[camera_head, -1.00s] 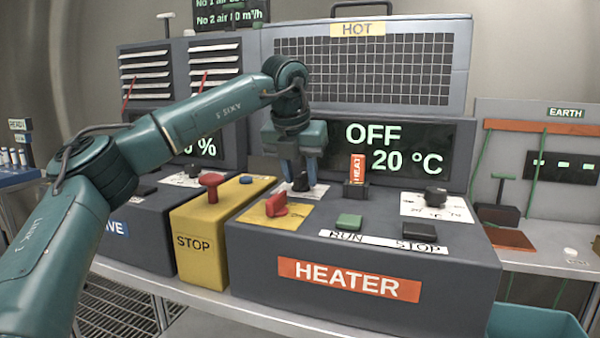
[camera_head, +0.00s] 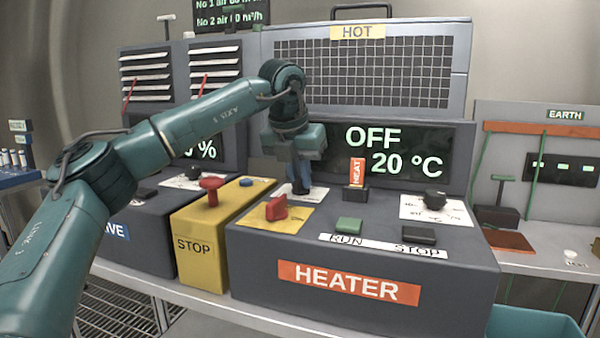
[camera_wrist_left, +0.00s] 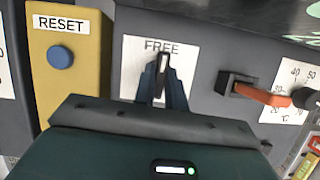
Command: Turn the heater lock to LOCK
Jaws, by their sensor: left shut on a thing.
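The heater lock is a small black knob (camera_wrist_left: 162,66) with a white mark, on a white plate (camera_wrist_left: 131,68) labelled FREE in the left wrist view. The white mark points up toward FREE. My left gripper (camera_wrist_left: 161,92) is shut on the knob, a finger on either side. In the head view my left gripper (camera_head: 299,182) reaches down onto the heater box (camera_head: 250,260), and its fingers hide most of the knob. Part of the white plate (camera_head: 316,192) shows beside them. No LOCK label is readable. My right gripper is not in view.
A red switch (camera_head: 276,208) on a yellow plate stands in front of the gripper. Green (camera_head: 349,224) and black (camera_head: 419,233) buttons sit nearer the front. A yellow STOP box (camera_head: 196,255) is at left.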

